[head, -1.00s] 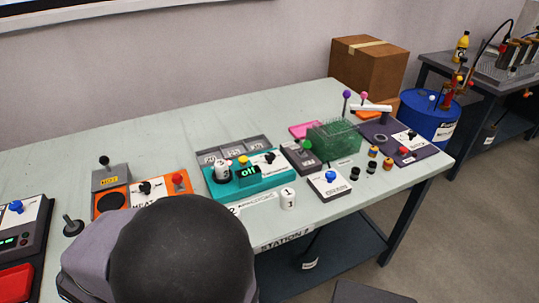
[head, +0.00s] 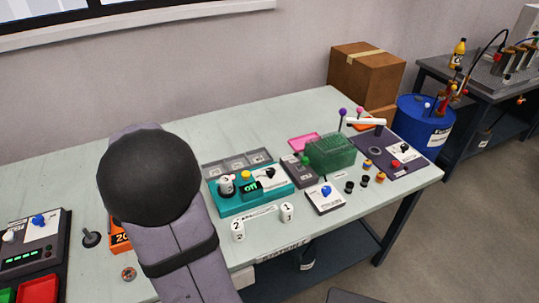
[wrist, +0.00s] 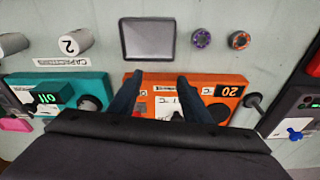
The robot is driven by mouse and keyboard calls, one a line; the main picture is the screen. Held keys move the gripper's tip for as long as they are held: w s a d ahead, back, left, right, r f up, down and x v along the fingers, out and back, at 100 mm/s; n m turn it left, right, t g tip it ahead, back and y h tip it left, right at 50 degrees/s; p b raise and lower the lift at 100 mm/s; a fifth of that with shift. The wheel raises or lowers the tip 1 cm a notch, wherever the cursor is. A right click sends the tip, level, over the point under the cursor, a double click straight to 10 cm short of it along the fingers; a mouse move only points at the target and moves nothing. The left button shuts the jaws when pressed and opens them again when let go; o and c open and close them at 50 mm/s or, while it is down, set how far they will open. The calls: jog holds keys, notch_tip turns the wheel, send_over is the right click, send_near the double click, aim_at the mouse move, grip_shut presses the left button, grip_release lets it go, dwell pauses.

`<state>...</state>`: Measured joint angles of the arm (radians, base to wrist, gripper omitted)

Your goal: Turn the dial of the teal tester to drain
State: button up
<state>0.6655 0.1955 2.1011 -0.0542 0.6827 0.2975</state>
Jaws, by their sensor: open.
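The teal tester (head: 228,207) sits on the bench in the middle of the head view. Its display (head: 250,188) reads "Off". A black dial (head: 269,173) stands on its white panel, and a white cylinder (head: 227,185) marked 3 sits at its left end. In the head view my arm hides the gripper.
White cylinders marked 2 (head: 238,230) and 1 (head: 287,212) stand before the tester. A white box with a blue knob (head: 326,191) and a green rack (head: 331,153) are to its right. A grey square plate (wrist: 150,40) lies beyond my fingers.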

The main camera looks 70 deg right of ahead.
jog(key=s+d+r+m+h+p, duration=0.1)
jog(key=s+d+r+m+p, duration=0.1)
jog(key=d, duration=0.4)
jog(key=s+d+r+m+p, duration=0.1)
jog(key=s+d+r+m, duration=0.1)
jog(key=d, duration=0.5)
jog(key=m+g+h+p, duration=0.1)
jog(key=m+h+p, duration=0.1)
jog(key=m, duration=0.1)
send_near(270, 170)
jog(key=shift+p+x, duration=0.85)
jog(key=shift+x, duration=3.15)
jog(key=shift+s, duration=0.15)
jog(key=c, duration=1)
